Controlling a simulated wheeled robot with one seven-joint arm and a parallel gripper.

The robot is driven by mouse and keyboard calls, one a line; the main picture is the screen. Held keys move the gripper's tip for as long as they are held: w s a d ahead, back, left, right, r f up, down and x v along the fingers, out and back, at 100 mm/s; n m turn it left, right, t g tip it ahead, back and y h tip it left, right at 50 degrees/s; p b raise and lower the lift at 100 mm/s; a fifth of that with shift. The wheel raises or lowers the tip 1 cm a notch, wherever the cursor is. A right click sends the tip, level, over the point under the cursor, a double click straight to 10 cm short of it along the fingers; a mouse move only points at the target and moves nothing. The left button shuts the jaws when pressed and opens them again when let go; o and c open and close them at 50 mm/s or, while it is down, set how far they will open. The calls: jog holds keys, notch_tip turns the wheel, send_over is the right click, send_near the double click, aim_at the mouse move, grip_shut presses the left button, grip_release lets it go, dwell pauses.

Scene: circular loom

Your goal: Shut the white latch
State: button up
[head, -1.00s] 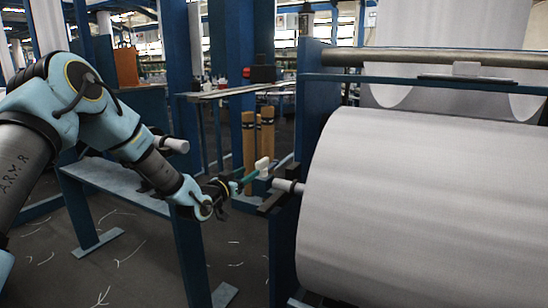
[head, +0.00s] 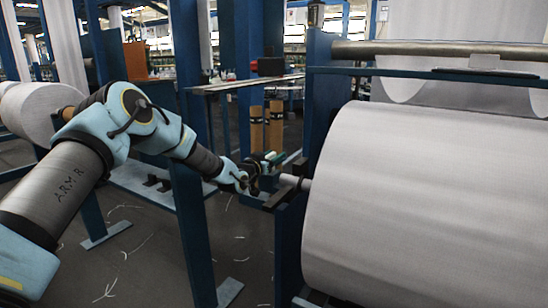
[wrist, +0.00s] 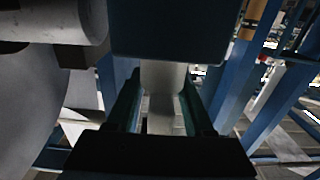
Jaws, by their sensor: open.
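The white latch (wrist: 163,78) shows in the wrist view between the two teal fingers of my gripper (wrist: 160,112). The fingers are open, one on each side of it; I cannot tell whether either touches it. A dark blue block (wrist: 180,30) sits just beyond and above it and hides part of it. In the head view my gripper (head: 271,160) is at the left end of the big white roll, above the dark bracket around the roll's shaft (head: 294,181). There the latch is mostly hidden by my gripper, and its angle is unclear.
The big white fabric roll (head: 425,200) fills the right, beside a blue frame post (head: 322,100). Another blue post (head: 192,235) stands close under my forearm. The shaft end (wrist: 65,20) is close at upper left in the wrist view. Dark floor (head: 150,260) lies open at lower left.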

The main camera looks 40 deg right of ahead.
grip_shut()
dwell(0.5)
dwell(1.0)
